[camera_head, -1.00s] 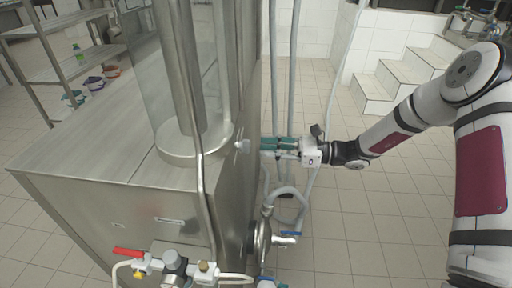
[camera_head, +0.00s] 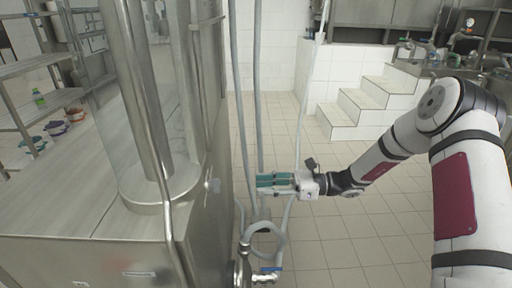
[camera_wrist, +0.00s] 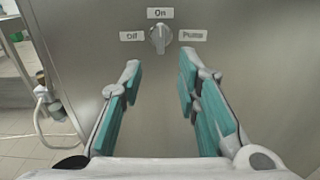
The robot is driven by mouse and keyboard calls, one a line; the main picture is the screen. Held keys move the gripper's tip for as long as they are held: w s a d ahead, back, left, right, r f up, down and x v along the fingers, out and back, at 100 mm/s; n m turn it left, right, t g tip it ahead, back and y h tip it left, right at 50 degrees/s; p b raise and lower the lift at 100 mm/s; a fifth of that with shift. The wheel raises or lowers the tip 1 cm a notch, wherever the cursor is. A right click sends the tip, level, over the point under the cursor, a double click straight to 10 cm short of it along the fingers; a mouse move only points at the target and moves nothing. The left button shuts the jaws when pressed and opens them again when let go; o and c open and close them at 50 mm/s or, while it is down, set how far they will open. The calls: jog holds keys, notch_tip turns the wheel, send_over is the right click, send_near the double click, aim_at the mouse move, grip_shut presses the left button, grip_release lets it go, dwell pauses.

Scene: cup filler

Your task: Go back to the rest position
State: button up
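My gripper (camera_head: 262,184) is at the right side of the steel machine (camera_head: 60,255), in front of its side panel, with a gap between fingertips and panel. In the wrist view the gripper (camera_wrist: 160,75) has its two teal-padded fingers spread apart with nothing between them. A rotary knob (camera_wrist: 161,38) sits on the panel beyond the fingertips, under an "On" label, with "Off" to its left and "Pump" to its right. Its pointer looks upright, towards "On". In the head view the knob (camera_head: 214,186) is a small pale spot left of the gripper.
Grey hoses (camera_head: 259,90) hang behind the gripper, and a pipe with a blue-handled valve (camera_head: 268,270) is below it. White tiled steps (camera_head: 350,110) stand at the back. A shelf (camera_head: 25,68) is at the left. Tiled floor (camera_head: 350,235) below my arm is clear.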

jog(key=s+r+n+g+h, duration=0.2)
jog(key=s+r+n+h, duration=0.35)
jog(key=s, duration=0.45)
jog(key=s+r+n+g+h, duration=0.2)
jog(key=s+r+n+h, duration=0.4)
jog(key=s, duration=0.3)
jog(key=s+d+r+n+t+h, duration=0.2)
jog(key=s+d+n+t+h, duration=0.15)
jog(key=s+d, duration=0.4)
jog(key=s+d+r+n+t+h, duration=0.25)
jog(key=s+d+n, duration=0.2)
jog(key=s, duration=0.65)
notch_tip(320, 180, up, 13)
jog(key=d+t+p, duration=0.1)
jog(key=p, duration=1.1)
jog(key=shift+m+t, duration=0.3)
jog(key=shift+m, duration=0.15)
